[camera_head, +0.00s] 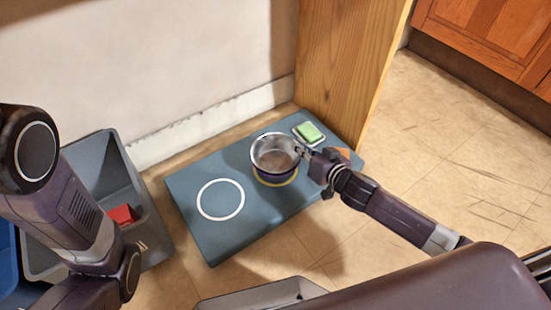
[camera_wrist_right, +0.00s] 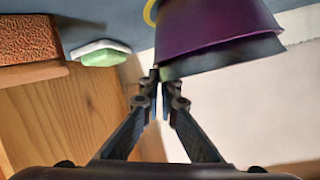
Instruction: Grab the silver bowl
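The silver bowl (camera_head: 272,152), shiny inside and purple outside, sits upright over a yellow ring on the blue-grey mat (camera_head: 215,238). My right gripper (camera_head: 302,151) reaches in from the right to the bowl's right rim. In the right wrist view the bowl (camera_wrist_right: 210,25) is purple with a grey rim, and my right gripper's fingertips (camera_wrist_right: 163,76) are close together with the edge of the rim between them. Whether the bowl is lifted at all I cannot tell. My left arm is at the left; its gripper is not in view.
A green sponge on a white dish (camera_head: 310,132) lies behind the bowl. A brown-orange block (camera_wrist_right: 28,42), partly hidden in the head view, is nearby. A white ring (camera_head: 221,200) marks free mat at left. A grey bin (camera_head: 90,160) holds a red item (camera_head: 122,214). A wooden panel (camera_head: 340,65) stands behind.

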